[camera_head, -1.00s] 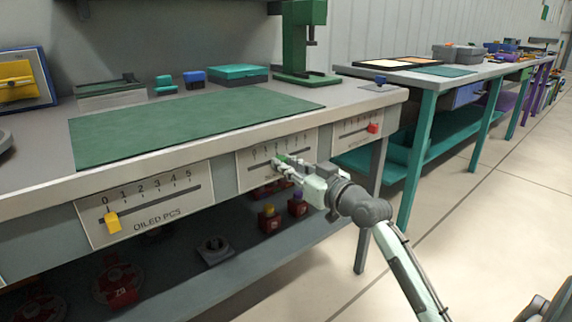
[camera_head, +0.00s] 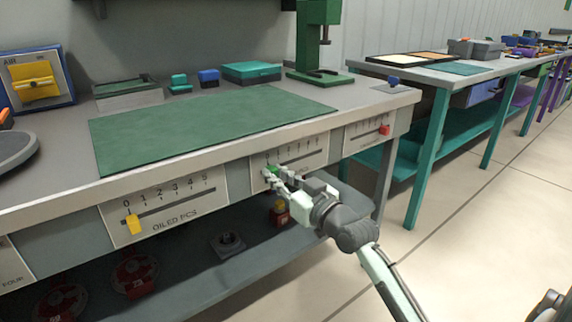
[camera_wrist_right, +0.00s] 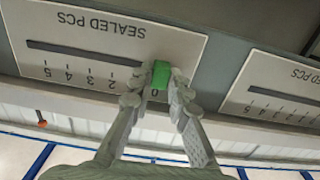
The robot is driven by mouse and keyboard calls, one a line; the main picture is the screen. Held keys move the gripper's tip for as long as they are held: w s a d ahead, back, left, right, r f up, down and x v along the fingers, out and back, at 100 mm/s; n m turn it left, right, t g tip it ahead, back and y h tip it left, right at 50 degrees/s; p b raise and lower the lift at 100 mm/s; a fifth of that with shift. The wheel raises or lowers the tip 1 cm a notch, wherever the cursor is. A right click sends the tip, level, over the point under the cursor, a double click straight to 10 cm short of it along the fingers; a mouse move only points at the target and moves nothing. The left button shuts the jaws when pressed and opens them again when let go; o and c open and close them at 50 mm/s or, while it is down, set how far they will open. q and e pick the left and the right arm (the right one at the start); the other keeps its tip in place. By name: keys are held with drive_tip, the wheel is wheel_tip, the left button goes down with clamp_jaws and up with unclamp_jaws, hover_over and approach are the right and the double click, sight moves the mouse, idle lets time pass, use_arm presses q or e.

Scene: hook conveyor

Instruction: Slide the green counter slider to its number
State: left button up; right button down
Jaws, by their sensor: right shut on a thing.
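The green slider (camera_head: 271,171) sits at the left end of its slot in the middle counter panel (camera_head: 316,156), close to the 0. In the right wrist view the green slider (camera_wrist_right: 161,74) shows upside down beside the 0 of the panel marked SEALED PCS (camera_wrist_right: 100,28). My right gripper (camera_head: 274,176) reaches in from the lower right and is shut on the green slider. In the right wrist view its two fingers (camera_wrist_right: 160,84) lie on either side of the slider. The 1 is hidden behind a finger. My left gripper is not in view.
A yellow slider (camera_head: 133,224) stands at 0 on the OILED PCS panel (camera_head: 196,216). A red slider (camera_head: 385,130) is at the right end of the right panel (camera_head: 356,141). The lower shelf (camera_head: 190,266) holds red items.

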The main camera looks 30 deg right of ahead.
drive_tip(key=shift+a, duration=0.25)
drive_tip(key=c, duration=1.4)
unclamp_jaws()
drive_tip(key=shift+a, duration=0.1)
drive_tip(key=shift+c, duration=0.2)
drive_tip(key=s+d, duration=0.1)
drive_tip(key=s, duration=1.1)
